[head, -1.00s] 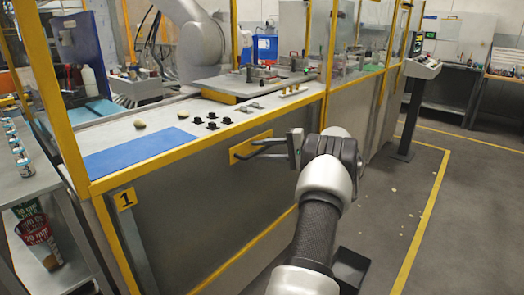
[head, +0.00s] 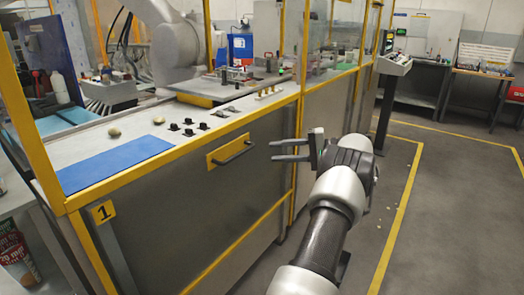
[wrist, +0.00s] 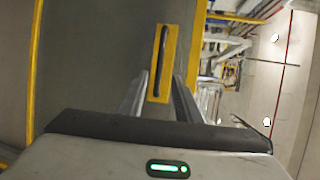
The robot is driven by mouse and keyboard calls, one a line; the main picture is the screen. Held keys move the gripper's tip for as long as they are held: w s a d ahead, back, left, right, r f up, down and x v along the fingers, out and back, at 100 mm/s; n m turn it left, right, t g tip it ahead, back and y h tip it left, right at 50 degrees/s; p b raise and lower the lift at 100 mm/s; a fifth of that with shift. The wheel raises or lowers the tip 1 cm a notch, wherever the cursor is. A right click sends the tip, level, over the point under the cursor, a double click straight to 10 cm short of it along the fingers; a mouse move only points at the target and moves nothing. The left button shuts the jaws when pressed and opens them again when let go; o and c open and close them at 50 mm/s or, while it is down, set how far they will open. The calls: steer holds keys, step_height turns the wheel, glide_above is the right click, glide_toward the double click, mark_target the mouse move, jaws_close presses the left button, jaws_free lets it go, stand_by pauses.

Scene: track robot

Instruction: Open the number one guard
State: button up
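The panel appears shut.
Above the panel is a worktop with a blue mat (head: 115,163), several black parts (head: 188,130) and two round pieces. A control pedestal (head: 388,95) stands at the back right. The floor at the right (head: 455,210) is clear, with yellow lines.

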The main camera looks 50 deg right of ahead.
steer(key=shift+v, duration=1.5)
steer(key=shift+w, duration=0.1)
